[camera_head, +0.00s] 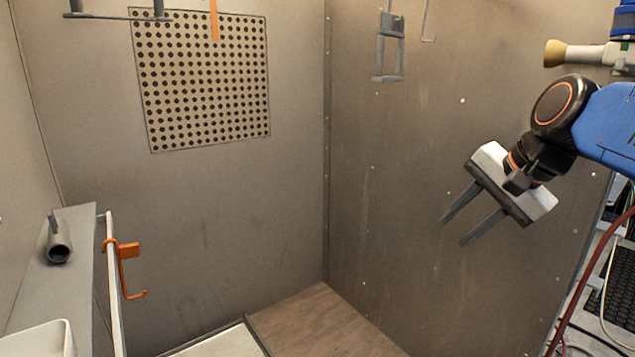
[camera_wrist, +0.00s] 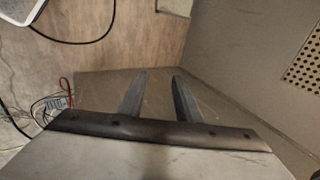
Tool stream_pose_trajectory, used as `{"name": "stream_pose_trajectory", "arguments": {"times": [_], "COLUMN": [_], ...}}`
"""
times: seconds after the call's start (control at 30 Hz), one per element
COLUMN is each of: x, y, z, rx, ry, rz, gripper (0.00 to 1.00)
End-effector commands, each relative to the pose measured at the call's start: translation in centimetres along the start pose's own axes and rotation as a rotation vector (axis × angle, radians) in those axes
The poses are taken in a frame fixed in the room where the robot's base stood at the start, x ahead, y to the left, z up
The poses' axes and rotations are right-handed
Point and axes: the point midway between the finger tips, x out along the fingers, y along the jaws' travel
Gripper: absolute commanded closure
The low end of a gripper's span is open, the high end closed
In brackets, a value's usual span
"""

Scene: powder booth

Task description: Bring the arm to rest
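My gripper (camera_head: 456,229) is at the right of the head view, raised in front of the right booth wall. Its two grey fingers are spread apart and point down and to the left. Nothing is between them. In the wrist view the same fingers (camera_wrist: 158,97) stand apart and empty above the floor and the booth's edge. My blue and black arm enters from the right edge of the head view.
A perforated panel (camera_head: 203,82) is on the back wall. A grey frame (camera_head: 389,47) hangs at the upper middle. Cables (camera_head: 590,270) run at lower right.

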Motion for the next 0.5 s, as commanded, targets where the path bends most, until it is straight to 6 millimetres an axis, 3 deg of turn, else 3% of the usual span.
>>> {"name": "stream_pose_trajectory", "arguments": {"times": [0.03,0.3,0.5], "x": [1.1,6.6,9.3], "y": [2.2,14.0,19.9], "z": [1.2,5.4,7.0], "rx": [-0.087,-0.612,-0.895], "ry": [0.009,0.045,0.041], "rz": [0.028,0.183,0.262], "gripper": [0.69,0.69,0.69]}}
